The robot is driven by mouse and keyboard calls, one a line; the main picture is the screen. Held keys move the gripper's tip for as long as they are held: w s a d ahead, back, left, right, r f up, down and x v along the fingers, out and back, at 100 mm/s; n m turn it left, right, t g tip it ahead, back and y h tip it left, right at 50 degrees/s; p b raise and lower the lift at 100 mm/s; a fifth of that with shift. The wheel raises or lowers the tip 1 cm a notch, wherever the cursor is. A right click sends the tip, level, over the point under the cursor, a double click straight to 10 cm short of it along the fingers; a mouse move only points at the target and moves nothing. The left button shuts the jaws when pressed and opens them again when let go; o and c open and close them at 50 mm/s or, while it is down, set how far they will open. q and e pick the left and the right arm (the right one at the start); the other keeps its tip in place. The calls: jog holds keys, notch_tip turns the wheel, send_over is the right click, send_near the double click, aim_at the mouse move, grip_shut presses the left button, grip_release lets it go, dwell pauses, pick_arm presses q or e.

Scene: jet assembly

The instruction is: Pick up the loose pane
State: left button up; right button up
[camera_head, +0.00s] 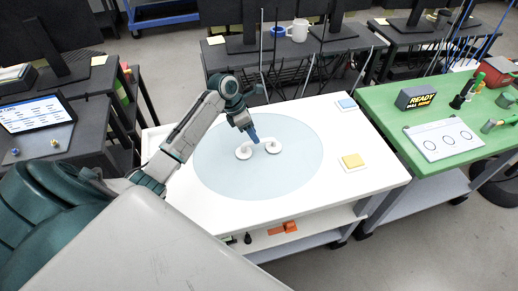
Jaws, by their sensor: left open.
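A large round pale-blue sheet (222,165), which looks like the pane, lies flat on the white table (375,180). A white piece with two round cups (243,153) stands on it near the middle; the cups look like suction cups. My left gripper (255,139) has blue fingers and points down at this white piece, between and just behind the cups. It is open. I cannot tell whether its fingers touch the piece, since they hide part of it. My right gripper is not in view.
A green table (418,105) with a "READY" sign (421,98) and tools stands close on the right. Dark desks stand behind and left. An orange item (283,228) lies on the lower shelf.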

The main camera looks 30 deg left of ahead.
aim_at(259, 146)
pick_arm(q)
jog(key=shift+w+f, duration=0.1)
jog(key=shift+f, duration=0.3)
jog(key=p+x, duration=0.1)
jog(key=x, duration=0.2)
jog(key=shift+w+d+f, duration=0.1)
jog(key=shift+f, duration=0.25)
jog(key=shift+d+f, duration=0.2)
jog(key=shift+f, duration=0.25)
grip_shut()
jog(key=shift+w+r, duration=0.1)
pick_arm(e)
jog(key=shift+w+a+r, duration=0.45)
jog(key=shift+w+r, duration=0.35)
